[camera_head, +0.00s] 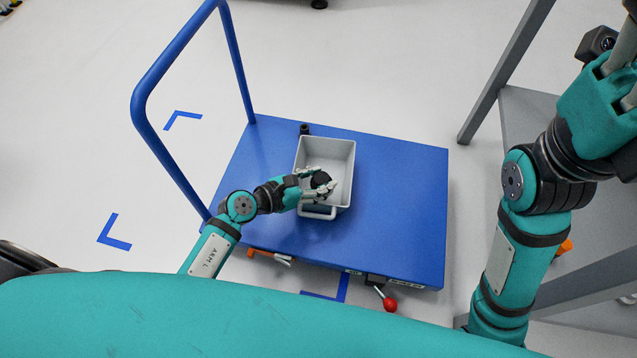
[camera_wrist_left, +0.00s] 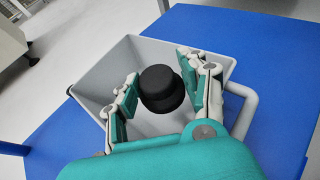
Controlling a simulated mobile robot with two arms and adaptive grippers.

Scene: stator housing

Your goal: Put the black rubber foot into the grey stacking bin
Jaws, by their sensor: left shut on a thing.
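The black rubber foot (camera_wrist_left: 160,88) is a short, stepped round piece between the fingers of my left gripper (camera_wrist_left: 160,92). In the head view the foot (camera_head: 321,180) is dark and partly covered by the fingers. My left gripper (camera_head: 318,184) is shut on it and is over the front part of the grey stacking bin (camera_head: 343,152). The bin is an open box with a handle at its front, standing on a blue platform; it also shows in the wrist view (camera_wrist_left: 98,78). How deep the foot is within the bin is hard to tell.
The blue trolley platform (camera_head: 400,200) has free room right of the bin. A small black cylinder (camera_head: 304,129) stands behind the bin. A blue push handle (camera_head: 150,85) rises at the left. A grey table (camera_head: 525,105) stands at the right. A red knob (camera_head: 390,304) is at the front edge.

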